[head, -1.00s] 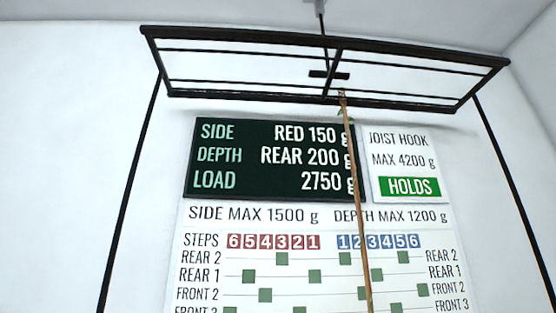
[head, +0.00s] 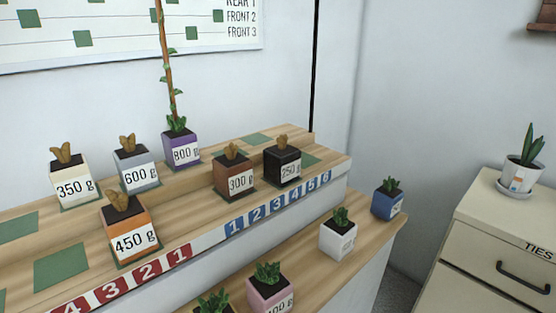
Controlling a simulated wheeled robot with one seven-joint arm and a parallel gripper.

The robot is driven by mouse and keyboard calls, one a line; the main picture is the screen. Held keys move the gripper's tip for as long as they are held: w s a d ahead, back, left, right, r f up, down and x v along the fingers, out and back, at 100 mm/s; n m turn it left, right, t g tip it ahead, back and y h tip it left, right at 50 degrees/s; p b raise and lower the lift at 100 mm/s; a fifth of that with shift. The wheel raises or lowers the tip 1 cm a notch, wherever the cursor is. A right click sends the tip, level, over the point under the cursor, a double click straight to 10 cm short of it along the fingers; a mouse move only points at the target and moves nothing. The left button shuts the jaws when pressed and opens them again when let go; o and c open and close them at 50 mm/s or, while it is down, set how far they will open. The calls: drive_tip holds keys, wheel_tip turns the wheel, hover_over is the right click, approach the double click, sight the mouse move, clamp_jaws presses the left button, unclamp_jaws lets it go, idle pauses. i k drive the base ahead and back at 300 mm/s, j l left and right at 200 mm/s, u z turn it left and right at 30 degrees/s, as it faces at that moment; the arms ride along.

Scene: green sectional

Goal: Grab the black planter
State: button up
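The black planter (head: 283,169) is a small square pot with a white "250 g" label and a brown plant. It stands upright on the upper wooden shelf (head: 192,207), toward its right end, above the blue numbered steps. A brown planter (head: 229,178) labelled 300 g stands just left of it, with a small gap. Its front and top are unobstructed. My gripper is not in view.
On the upper shelf are purple (head: 181,152), grey (head: 137,174), cream (head: 72,188) and orange (head: 130,238) planters. White (head: 338,238), blue (head: 388,203) and pink (head: 269,294) planters stand on the lower front shelf. A cream drawer cabinet (head: 475,241) is at right.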

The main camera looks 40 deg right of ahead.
sight(281, 161)
drive_tip(key=i, duration=0.25)
drive_tip(key=i+z, duration=0.1)
drive_tip(key=z, duration=0.6)
drive_tip(key=i+z, duration=0.1)
drive_tip(key=z, duration=0.85)
